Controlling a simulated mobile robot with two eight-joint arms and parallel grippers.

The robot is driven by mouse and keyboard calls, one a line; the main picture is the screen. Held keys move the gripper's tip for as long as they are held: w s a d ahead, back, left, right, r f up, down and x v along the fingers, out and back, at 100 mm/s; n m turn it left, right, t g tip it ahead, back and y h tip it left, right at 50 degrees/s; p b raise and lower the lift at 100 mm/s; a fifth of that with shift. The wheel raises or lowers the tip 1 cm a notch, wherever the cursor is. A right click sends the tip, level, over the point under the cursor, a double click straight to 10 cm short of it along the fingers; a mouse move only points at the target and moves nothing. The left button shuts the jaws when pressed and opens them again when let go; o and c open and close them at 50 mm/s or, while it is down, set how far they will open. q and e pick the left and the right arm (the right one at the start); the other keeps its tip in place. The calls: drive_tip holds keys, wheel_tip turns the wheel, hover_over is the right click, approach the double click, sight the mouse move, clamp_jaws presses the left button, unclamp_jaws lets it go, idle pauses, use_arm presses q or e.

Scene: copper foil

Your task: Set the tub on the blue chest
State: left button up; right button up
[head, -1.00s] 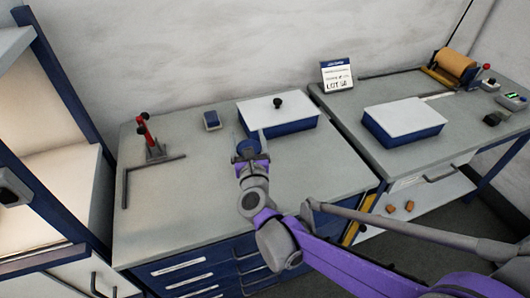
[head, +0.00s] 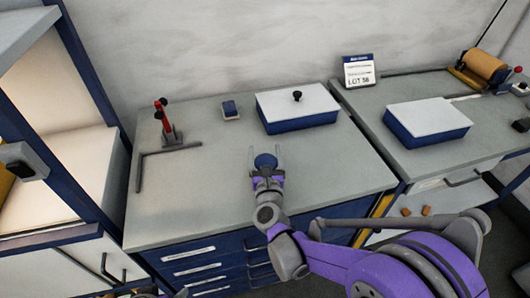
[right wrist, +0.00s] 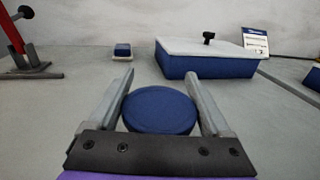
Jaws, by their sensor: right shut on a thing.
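The tub (head: 265,161) is a small round dark-blue piece with a flat top. It also shows in the right wrist view (right wrist: 159,110), between the two grey fingers. My right gripper (head: 266,152) is shut on it, over the middle of the grey top of the blue chest (head: 220,180). The chest has blue drawers with pale label strips on its front. The tub looks level and low over the top; I cannot tell whether it touches. Its underside is hidden. My left gripper is not in view.
A blue box with a white lid and black knob (head: 298,107) stands behind the tub. A small blue block (head: 230,110), a red clamp (head: 165,122) and a dark angle bar (head: 140,172) lie to the left. The right table (head: 415,165) carries another lidded box (head: 428,121).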

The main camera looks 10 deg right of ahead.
drive_tip(key=o, duration=1.2)
drive_tip(key=shift+f, duration=0.1)
drive_tip(key=shift+c, duration=0.2)
drive_tip(key=shift+r, duration=0.3)
drive_tip(key=s, duration=0.4)
drive_tip(key=s+a, duration=0.1)
drive_tip(key=s, duration=0.3)
drive_tip(key=s+a, duration=0.1)
drive_tip(key=s, duration=0.3)
drive_tip(key=shift+f, duration=0.15)
drive_tip(key=shift+w, duration=0.1)
